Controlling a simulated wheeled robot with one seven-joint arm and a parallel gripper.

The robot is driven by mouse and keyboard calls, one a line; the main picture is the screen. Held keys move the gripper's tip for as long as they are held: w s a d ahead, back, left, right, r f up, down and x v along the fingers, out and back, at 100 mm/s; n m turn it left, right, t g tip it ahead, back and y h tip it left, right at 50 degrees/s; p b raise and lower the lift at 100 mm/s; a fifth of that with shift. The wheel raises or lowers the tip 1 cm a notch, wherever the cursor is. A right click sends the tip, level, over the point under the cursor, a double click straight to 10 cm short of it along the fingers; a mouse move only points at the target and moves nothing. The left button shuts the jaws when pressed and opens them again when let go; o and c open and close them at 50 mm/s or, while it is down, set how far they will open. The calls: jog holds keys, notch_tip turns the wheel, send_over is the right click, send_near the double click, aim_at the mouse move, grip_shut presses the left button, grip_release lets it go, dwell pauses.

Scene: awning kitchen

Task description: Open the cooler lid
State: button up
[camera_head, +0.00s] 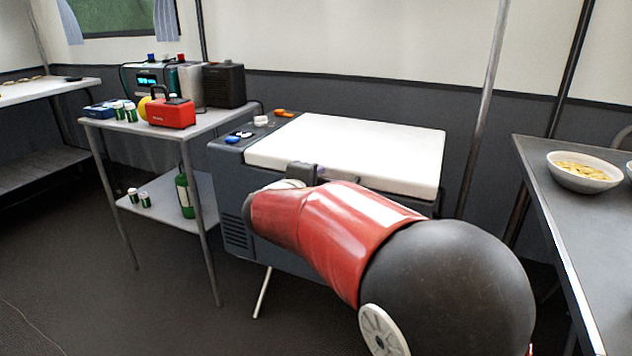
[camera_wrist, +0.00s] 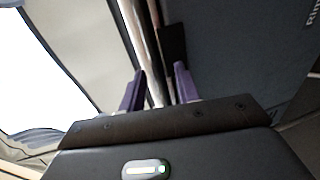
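The cooler (camera_head: 228,188) is a dark grey box with a flat white lid (camera_head: 350,145), which lies closed on top in the head view. My red and black arm covers much of the cooler's front. My gripper (camera_head: 318,171) is at the lid's front edge, mostly hidden by the arm. In the wrist view, the two purple fingers of my gripper (camera_wrist: 159,82) are apart, with a narrow pale edge strip and a dark piece beyond and between them. The dark grey cooler front (camera_wrist: 235,60) fills the right side there. I cannot tell whether the fingers touch the lid.
A grey side table (camera_head: 215,118) with a red toolbox (camera_head: 171,112) and a black speaker box (camera_head: 223,85) stands left. Small items, including a blue one (camera_head: 233,139), lie on the cooler's left top. A counter with a bowl (camera_head: 583,180) is right. A pole (camera_head: 487,100) rises behind.

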grip_shut()
